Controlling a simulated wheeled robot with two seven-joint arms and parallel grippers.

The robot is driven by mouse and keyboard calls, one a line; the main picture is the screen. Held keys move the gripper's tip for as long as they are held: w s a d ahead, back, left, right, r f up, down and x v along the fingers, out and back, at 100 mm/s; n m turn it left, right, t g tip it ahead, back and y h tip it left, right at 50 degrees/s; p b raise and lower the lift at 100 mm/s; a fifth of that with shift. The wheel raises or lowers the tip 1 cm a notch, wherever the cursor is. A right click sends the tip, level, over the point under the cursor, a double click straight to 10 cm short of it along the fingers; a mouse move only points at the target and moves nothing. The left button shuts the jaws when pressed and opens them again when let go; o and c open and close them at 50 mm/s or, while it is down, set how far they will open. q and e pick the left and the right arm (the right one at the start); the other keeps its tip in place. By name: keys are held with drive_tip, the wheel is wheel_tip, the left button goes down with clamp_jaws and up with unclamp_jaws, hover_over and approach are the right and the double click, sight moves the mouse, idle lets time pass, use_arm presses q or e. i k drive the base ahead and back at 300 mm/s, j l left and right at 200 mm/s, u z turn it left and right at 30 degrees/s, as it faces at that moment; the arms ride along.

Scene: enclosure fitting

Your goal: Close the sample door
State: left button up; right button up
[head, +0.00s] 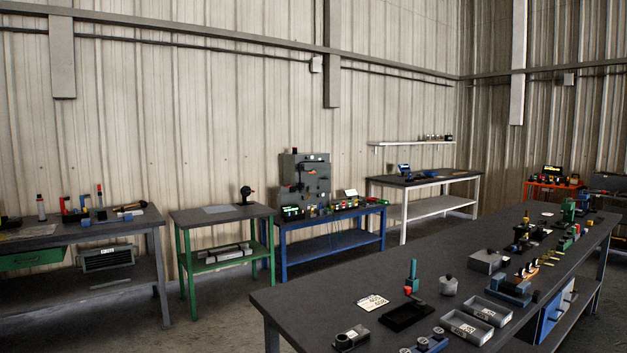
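A grey metal enclosure (304,172) stands at the back left end of the blue-legged bench (330,246), against the wall. Dark knobs or handles show on its front. It is far off and small, and I cannot tell which part is the sample door or whether it stands open. Neither of my grippers is in view.
A long dark workbench (350,290) with trays, a tag and tools fills the right foreground. A green-legged table (222,215) stands left of the blue bench, and a white-legged table (425,180) stands to its right. Floor (220,325) shows clear in front of the green table.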

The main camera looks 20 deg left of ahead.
sight(312, 180)
drive_tip(key=i+j+u, duration=1.1)
drive_tip(key=i, duration=0.15)
drive_tip(key=i+j+u, duration=0.1)
drive_tip(key=i+u, duration=0.6)
drive_tip(key=i, duration=0.3)
drive_tip(key=i+z, duration=0.2)
drive_tip(key=i, duration=0.3)
drive_tip(key=i+z, duration=0.2)
drive_tip(key=i, duration=0.3)
drive_tip(key=i+j+z, duration=0.2)
drive_tip(key=i, duration=0.3)
drive_tip(key=i+j+z, duration=0.2)
drive_tip(key=i, duration=0.3)
drive_tip(key=i+l+z, duration=0.25)
drive_tip(key=i+z, duration=0.6)
drive_tip(key=i, duration=0.2)
drive_tip(key=i+j+z, duration=0.15)
drive_tip(key=i+z, duration=0.45)
drive_tip(key=i, duration=0.6)
drive_tip(key=i+z, duration=0.15)
drive_tip(key=i, duration=0.65)
drive_tip(key=i+j+z, duration=0.1)
drive_tip(key=i, duration=0.65)
